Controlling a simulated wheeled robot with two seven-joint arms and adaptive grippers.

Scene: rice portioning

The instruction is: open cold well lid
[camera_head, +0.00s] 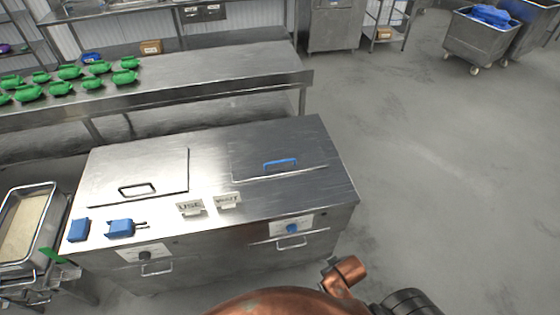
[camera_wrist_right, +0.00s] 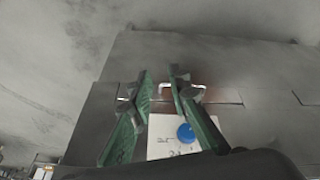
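The steel counter (camera_head: 210,200) in the head view has two closed lids. The right lid (camera_head: 255,155) has a blue handle (camera_head: 280,164) and lies flat; I take it for the cold well lid. The left lid (camera_head: 140,170) has a black handle (camera_head: 137,189). My right gripper (camera_wrist_right: 161,71) is open and empty in its wrist view, its green fingers apart over the counter's front, by a pull handle (camera_wrist_right: 185,88) and a blue knob (camera_wrist_right: 186,132). It is not seen in the head view. Green parts of what may be my left gripper (camera_head: 63,262) show at lower left, its opening unclear.
"USE" and "WAIT" signs (camera_head: 209,205) stand on the counter, with blue items (camera_head: 120,228) at its left. A rice pan (camera_head: 24,228) stands further left. Several green bowls (camera_head: 70,72) sit on the back table (camera_head: 210,70).

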